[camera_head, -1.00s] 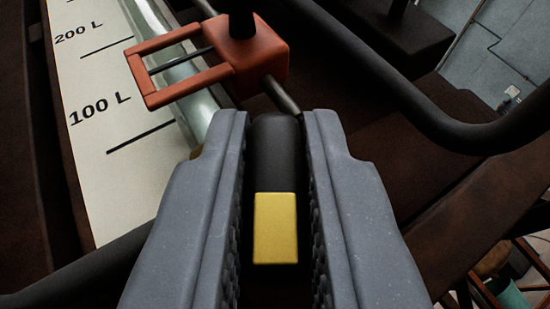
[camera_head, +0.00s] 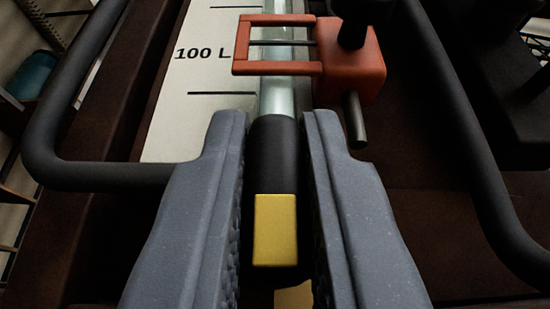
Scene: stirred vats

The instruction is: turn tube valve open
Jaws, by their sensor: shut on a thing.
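The valve handle (camera_head: 274,160) is a black bar with a yellow block (camera_head: 275,230) on it. My gripper (camera_head: 276,135) is shut on this handle, with one grey jaw on either side. The handle lies in line with the clear glass tube (camera_head: 277,95), which rises straight up the picture beyond it. The handle hides the lower end of the tube. A small brass-coloured part (camera_head: 294,296) shows below, between the jaws; the rest of the valve body is hidden.
A red clamp (camera_head: 350,65) holds the tube just above my jaws. A white scale marked 100 L (camera_head: 205,80) stands left of the tube. Thick dark guard rails (camera_head: 50,120) run along both sides, with brown vat wall behind.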

